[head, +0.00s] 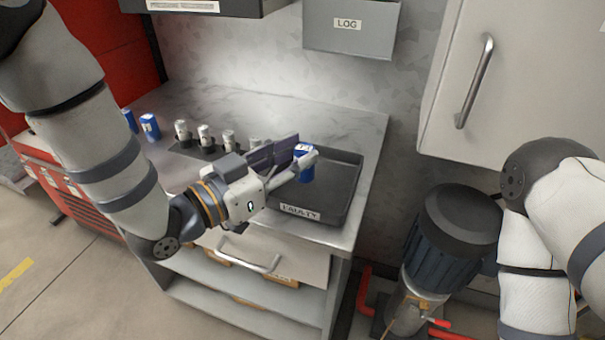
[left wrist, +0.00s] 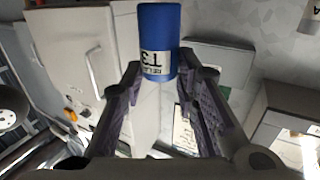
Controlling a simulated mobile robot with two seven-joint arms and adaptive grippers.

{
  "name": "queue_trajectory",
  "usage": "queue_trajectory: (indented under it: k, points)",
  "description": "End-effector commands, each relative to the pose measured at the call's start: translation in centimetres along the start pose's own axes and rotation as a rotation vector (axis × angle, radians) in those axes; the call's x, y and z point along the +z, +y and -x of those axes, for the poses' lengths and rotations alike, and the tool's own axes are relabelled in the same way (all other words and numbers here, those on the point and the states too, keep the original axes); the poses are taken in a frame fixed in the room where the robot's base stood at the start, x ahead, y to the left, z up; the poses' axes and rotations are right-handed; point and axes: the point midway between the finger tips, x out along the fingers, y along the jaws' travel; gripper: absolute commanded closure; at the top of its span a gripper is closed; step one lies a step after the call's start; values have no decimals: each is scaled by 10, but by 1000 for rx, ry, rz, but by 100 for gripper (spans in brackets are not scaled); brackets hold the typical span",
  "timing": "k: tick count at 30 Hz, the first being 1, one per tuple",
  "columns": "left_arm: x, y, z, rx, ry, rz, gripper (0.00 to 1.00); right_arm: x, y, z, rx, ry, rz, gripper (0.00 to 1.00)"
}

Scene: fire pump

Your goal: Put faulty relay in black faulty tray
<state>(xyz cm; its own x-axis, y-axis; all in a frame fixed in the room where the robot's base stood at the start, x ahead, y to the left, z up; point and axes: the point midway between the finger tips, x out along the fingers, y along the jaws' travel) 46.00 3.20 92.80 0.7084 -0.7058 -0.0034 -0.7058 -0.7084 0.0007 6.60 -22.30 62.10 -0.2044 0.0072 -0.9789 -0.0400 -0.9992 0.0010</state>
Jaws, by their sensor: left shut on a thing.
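A blue cylindrical relay (head: 305,163) with a white label is held in my left gripper (head: 300,158). In the left wrist view the relay (left wrist: 160,35) sits between the two fingertips, and its label reads T3. The black tray (head: 335,205) labelled FAULTY lies at the right end of the metal bench. In the head view the relay is seen over this tray; whether it touches the tray floor I cannot tell. My right gripper is not in view; only part of my right arm shows at the right edge.
Several white-grey relays (head: 204,136) stand in a dark holder on the bench (head: 240,100). Blue relays (head: 150,127) stand at its left. A grey LOG box (head: 350,28) hangs above the bench. A cabinet (head: 520,70) and a dark pump motor (head: 450,230) are at the right.

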Motion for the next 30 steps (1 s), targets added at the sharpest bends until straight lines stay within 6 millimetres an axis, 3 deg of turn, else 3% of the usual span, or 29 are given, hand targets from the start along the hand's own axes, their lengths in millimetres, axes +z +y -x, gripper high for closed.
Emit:
queue_trajectory:
  k: [5, 9, 20, 21, 23, 30]
  points:
    - [16, 9, -10, 2, 0, 0, 100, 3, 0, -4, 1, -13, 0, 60]
    - [45, 8, -10, -1, -3, 2, 100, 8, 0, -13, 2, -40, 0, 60]
    - [47, 8, -9, -1, 3, -3, 100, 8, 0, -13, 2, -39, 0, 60]
    - [46, 8, -9, -1, 4, -4, 65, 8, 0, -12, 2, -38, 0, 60]
    - [46, 8, -9, -1, 4, -4, 52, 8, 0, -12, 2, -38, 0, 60]
    - [45, 8, -9, -1, 4, -4, 52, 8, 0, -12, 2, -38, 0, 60]
